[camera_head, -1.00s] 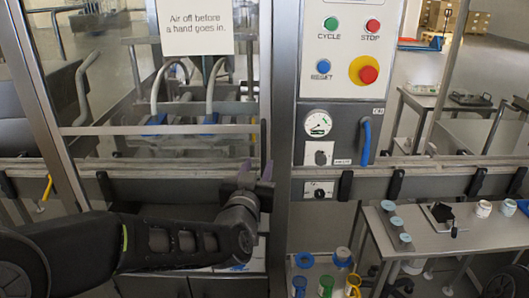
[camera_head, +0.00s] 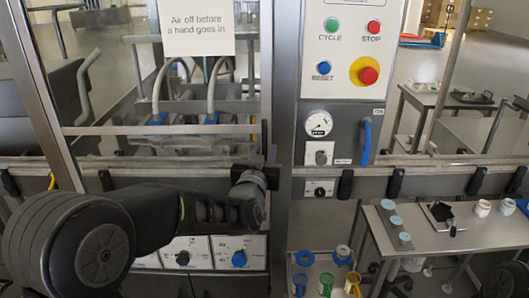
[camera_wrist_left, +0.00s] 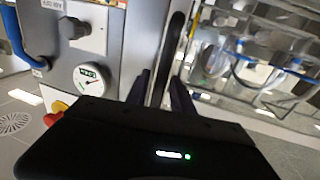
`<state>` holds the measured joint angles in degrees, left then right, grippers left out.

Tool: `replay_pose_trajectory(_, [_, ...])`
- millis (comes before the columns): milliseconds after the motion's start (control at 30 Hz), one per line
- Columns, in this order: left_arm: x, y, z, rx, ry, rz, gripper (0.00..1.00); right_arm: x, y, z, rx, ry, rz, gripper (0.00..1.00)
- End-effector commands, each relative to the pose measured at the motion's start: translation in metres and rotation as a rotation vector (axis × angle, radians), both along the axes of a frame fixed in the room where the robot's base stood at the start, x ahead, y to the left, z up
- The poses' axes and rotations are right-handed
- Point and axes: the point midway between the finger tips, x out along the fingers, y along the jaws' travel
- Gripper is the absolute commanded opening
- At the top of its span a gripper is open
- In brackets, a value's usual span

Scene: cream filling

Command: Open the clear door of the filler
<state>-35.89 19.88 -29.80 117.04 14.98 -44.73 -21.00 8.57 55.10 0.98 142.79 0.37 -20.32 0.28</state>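The filler's clear door (camera_head: 150,95) is a large transparent panel in a metal frame at the left in the head view, and it looks closed. A dark upright bar (camera_head: 264,130), apparently its handle, runs along its right edge. My left gripper (camera_head: 264,156) is at the lower end of this bar. In the left wrist view, my left gripper (camera_wrist_left: 163,88) has its fingers apart, and the dark bar (camera_wrist_left: 172,45) shows between or just beyond them. I cannot tell whether they touch it. My right gripper is out of view.
The control panel (camera_head: 344,45) with buttons and a gauge (camera_head: 318,123) stands right of the door. A blue handle (camera_head: 366,142) is below it. A rail (camera_head: 420,180) crosses the front. A side table (camera_head: 430,235) with small containers is at the right.

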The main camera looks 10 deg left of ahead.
Motion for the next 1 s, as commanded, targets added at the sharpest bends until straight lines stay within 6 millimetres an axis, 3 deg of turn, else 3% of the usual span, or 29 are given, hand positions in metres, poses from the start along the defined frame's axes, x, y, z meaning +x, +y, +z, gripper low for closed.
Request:
replay_pose_trajectory(333, [-0.0002, -0.0001, 0.0002, 0.0, 0.0, 0.0, 0.0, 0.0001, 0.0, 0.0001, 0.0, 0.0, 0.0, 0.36])
replay_pose_trajectory(1000, [-0.0002, -0.0001, 0.0003, 0.0, 0.0, 0.0, 0.0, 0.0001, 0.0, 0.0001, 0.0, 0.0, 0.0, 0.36])
